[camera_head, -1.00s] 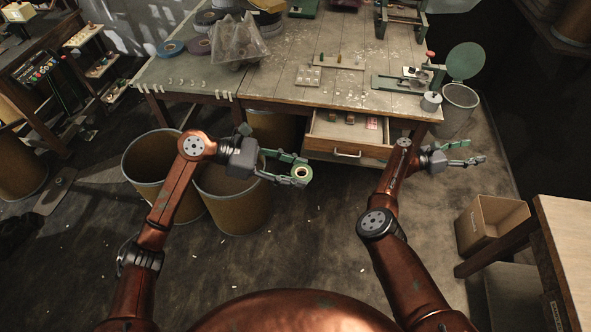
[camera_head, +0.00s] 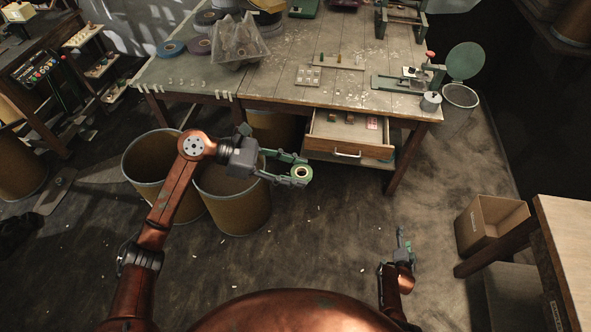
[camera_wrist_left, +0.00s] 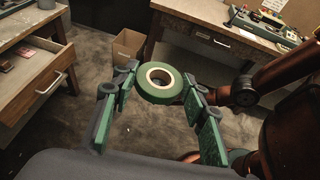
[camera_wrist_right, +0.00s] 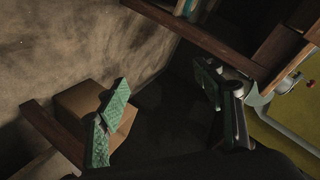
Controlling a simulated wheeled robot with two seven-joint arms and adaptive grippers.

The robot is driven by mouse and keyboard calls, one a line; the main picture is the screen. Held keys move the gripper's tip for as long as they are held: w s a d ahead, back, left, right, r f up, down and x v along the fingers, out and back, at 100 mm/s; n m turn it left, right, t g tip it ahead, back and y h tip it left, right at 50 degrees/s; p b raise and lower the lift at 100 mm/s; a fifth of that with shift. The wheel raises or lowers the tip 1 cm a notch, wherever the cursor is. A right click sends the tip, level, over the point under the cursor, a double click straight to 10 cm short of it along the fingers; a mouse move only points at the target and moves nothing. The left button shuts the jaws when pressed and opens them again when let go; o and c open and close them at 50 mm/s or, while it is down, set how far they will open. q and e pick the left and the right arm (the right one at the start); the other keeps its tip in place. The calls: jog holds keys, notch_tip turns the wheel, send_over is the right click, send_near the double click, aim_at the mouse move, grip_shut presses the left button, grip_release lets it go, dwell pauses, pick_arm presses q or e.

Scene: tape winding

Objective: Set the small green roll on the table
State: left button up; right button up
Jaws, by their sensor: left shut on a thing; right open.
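The small green roll (camera_head: 300,173) has a pale core. My left gripper (camera_head: 297,174) is shut on it and holds it in the air in front of the open drawer, over the floor. In the left wrist view the green roll (camera_wrist_left: 161,83) sits between the two green fingertips. The worktable (camera_head: 350,88) stands beyond and above the roll in the head view. My right gripper (camera_head: 404,243) is open and empty, low at the right, off the table's front right corner. In the right wrist view its fingers (camera_wrist_right: 165,95) are spread apart with nothing between them.
The drawer (camera_head: 346,150) stands open under the table's front edge. Two brown drums (camera_head: 233,200) stand below my left arm. A clear plastic tray (camera_head: 240,50) and several tape rolls (camera_head: 172,48) lie at the table's back left. A cardboard box (camera_head: 488,225) stands at the right.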

jog(key=s+a+f+n+g+y, duration=0.2)
jog(key=s+a+f+n+g, duration=0.15)
jog(key=s+f, duration=0.75)
jog(key=s+a+f+n+g+y, duration=0.15)
jog(key=s+a+f+n, duration=0.35)
jog(key=s, duration=0.9)
jog(key=s+a+f+n+g, duration=0.1)
jog(key=s+f+n+g, duration=0.1)
jog(key=s, duration=0.9)
jog(key=s+a+f+n+g, duration=0.2)
jog(key=s+f, duration=0.1)
jog(key=s, duration=0.8)
jog(key=s+a+f+n+g, duration=0.1)
jog(key=s+f+n+g, duration=0.2)
jog(key=s, duration=0.8)
jog(key=shift+s+a+y, duration=0.3)
jog(key=shift+a+y, duration=0.1)
jog(key=shift+y, duration=0.05)
